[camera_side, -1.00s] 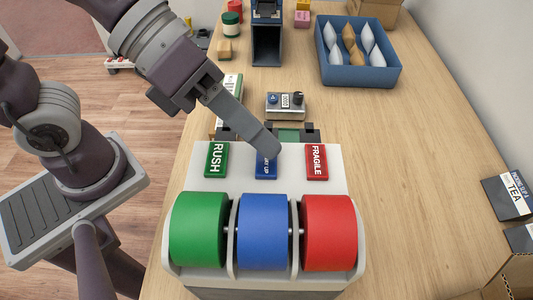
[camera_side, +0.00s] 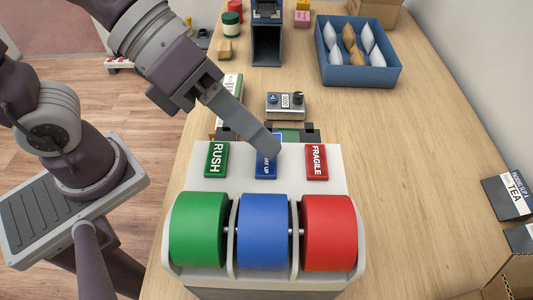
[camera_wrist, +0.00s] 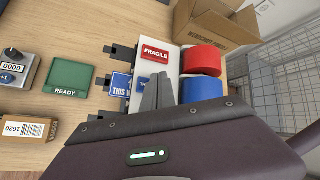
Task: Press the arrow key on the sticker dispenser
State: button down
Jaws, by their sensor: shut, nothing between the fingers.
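The sticker dispenser (camera_side: 325,182) is a light grey unit with green, blue and red rolls and three keys. Its blue arrow key (camera_side: 264,170) is the middle one, with its lettering partly covered. My gripper (camera_side: 272,150) is shut and empty, its tip on or just over the back part of this key. I cannot tell whether the key is pressed down. In the wrist view, my gripper (camera_wrist: 158,92) hides most of the blue key. A blue label (camera_wrist: 121,85) with white lettering sticks out of the dispenser's back edge between dark brackets.
The green RUSH key (camera_side: 216,160) and red FRAGILE key (camera_side: 317,162) flank the blue key. A green READY pad (camera_wrist: 72,77) lies behind the dispenser, beside a small counter box (camera_side: 285,106). A blue tray (camera_side: 385,80) stands at the back right.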

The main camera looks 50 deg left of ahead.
aim_at(258, 157)
notch_tip(258, 157, up, 6)
dwell(0.6)
